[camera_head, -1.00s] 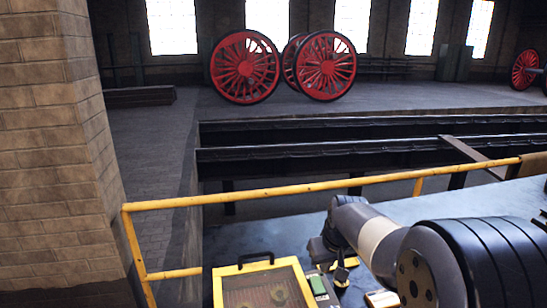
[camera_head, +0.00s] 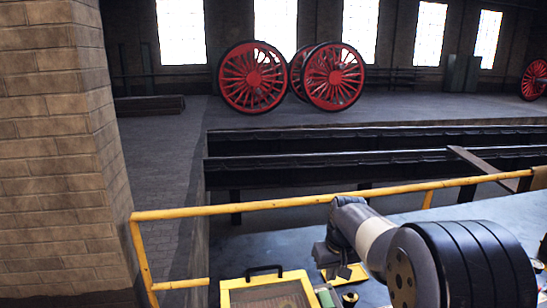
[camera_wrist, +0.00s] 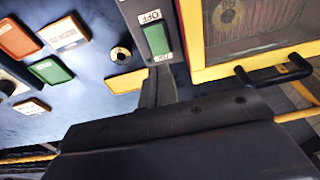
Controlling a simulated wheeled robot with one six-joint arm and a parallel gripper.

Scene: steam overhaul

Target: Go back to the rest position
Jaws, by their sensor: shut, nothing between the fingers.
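My gripper (camera_head: 328,262) hangs from my arm above the blue work surface (camera_head: 468,212), close to the yellow-framed case. In the wrist view its dark body fills the bottom, and its narrow fingers (camera_wrist: 157,88) are together with nothing seen between them. They point towards a green switch (camera_wrist: 156,40) with a label reading OFF. Fine contact between fingers and switch cannot be told.
A yellow-framed case (camera_head: 270,292) with a black handle stands left of my gripper. The panel carries an orange button (camera_wrist: 18,40), a green button (camera_wrist: 51,71) and labels. A yellow rail (camera_head: 290,202) runs behind. A brick pillar (camera_head: 60,150) stands left.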

